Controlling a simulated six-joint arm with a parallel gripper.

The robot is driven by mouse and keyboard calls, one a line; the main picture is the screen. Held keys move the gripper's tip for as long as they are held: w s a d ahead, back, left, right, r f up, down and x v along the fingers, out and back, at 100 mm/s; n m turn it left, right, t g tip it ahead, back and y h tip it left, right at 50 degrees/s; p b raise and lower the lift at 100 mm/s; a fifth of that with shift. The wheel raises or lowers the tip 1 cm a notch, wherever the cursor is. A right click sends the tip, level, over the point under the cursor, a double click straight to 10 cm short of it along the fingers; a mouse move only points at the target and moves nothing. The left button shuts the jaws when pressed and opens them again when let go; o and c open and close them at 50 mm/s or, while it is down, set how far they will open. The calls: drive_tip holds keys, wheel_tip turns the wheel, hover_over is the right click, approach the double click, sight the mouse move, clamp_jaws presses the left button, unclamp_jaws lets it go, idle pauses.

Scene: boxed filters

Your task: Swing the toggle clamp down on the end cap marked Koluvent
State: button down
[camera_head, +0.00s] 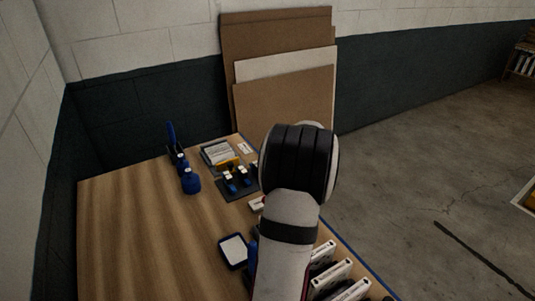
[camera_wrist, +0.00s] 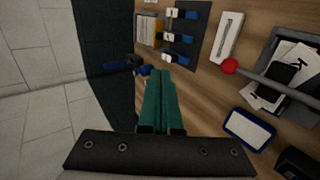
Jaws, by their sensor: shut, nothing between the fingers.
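My gripper (camera_wrist: 158,100) has green fingers, closed together and empty, in the wrist view. It is above the table; in the head view my arm hides it. A dark plate (camera_wrist: 200,10) carries several blue and black fittings with pale ends (camera_wrist: 178,37), probably the toggle clamps, beyond the fingertips. The plate also shows in the head view (camera_head: 234,194), left of my arm. A grey rod with a red ball (camera_wrist: 229,66) at its end crosses the right of the wrist view; I cannot tell what it belongs to. No Koluvent marking is readable in either view.
A yellow-edged stack (camera_wrist: 148,29) is beside the plate. A white box (camera_wrist: 227,37), a grey tray (camera_wrist: 272,48) of cards and a blue-rimmed tray (camera_wrist: 249,128) are to the right. Blue items (camera_head: 190,181) stand left on the table. White boxes (camera_head: 333,274) line the front right.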

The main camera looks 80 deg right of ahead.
drive_tip(key=shift+r, duration=1.65)
